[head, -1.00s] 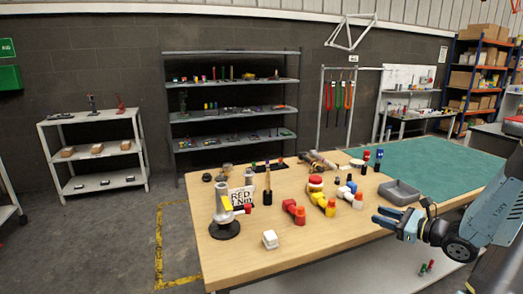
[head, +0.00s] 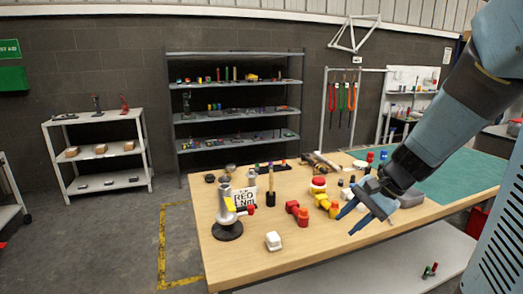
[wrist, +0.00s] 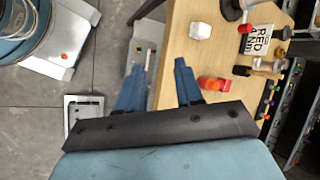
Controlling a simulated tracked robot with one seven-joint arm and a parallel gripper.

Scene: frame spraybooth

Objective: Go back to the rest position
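My gripper (head: 354,222) is blue with two fingers. It is above the right front part of the wooden table (head: 300,255) in the head view. In the wrist view my gripper (wrist: 157,72) has its fingers spread apart with nothing between them but the table edge and floor below.
On the table are a stand with a black base (head: 228,230), a lettered sign (head: 244,199), red dumbbell-like parts (head: 298,212), yellow parts (head: 326,205) and a white block (head: 273,240). A green mat (head: 455,178) covers the right end. Shelves stand behind.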

